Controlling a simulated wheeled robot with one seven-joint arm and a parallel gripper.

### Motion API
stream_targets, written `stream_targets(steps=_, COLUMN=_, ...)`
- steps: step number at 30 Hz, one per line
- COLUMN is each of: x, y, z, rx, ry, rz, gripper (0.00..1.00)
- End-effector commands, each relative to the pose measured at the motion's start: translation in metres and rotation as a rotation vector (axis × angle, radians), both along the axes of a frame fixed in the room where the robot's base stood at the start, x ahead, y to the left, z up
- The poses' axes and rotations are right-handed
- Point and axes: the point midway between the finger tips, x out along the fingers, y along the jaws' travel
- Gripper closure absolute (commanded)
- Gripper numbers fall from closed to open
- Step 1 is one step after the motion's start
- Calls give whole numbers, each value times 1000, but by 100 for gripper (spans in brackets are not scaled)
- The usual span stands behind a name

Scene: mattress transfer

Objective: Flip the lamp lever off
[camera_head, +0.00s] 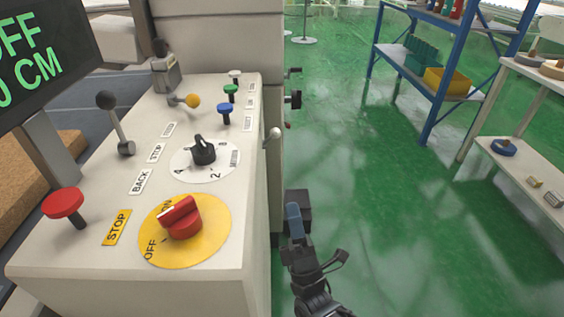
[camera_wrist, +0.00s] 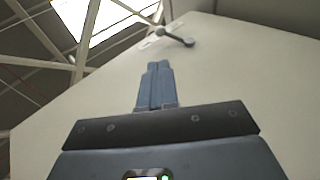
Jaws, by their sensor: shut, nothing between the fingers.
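A small lever (camera_wrist: 178,37) with a round knob sits on a pale panel in the wrist view, just beyond and slightly right of my fingertips. In the head view, a pale-knobbed lever (camera_head: 271,134) sticks out at the console's right edge; it may be the same one. No readable lamp label shows, so I cannot tell for certain which lever is the lamp's. My gripper (camera_wrist: 157,66) is shut and empty, its fingers apart from the lever. In the head view my gripper (camera_head: 293,213) is low beside the console's right side, partly hidden by its own parts.
The console (camera_head: 100,255) carries a red ON/OFF knob (camera_head: 181,220), a black dial (camera_head: 203,150), a red stop button (camera_head: 63,204), a black-knobbed lever (camera_head: 114,122) and a yellow-knobbed lever (camera_head: 189,101). Green floor (camera_head: 345,150) is clear to the right, up to a blue rack (camera_head: 443,95).

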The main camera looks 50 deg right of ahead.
Motion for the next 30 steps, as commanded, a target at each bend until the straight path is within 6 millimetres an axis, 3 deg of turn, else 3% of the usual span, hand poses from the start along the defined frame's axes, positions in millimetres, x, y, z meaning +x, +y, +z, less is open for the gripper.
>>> stream_targets(steps=5, x=9, y=-6, z=14, rx=-1, ry=-2, rz=1, gripper=100)
stream_targets(steps=21, x=63, y=-45, z=87, rx=1, ry=-2, rz=1, gripper=100)
stream_targets(steps=30, x=76, y=-54, z=102, rx=1, ry=-1, rz=1, gripper=100)
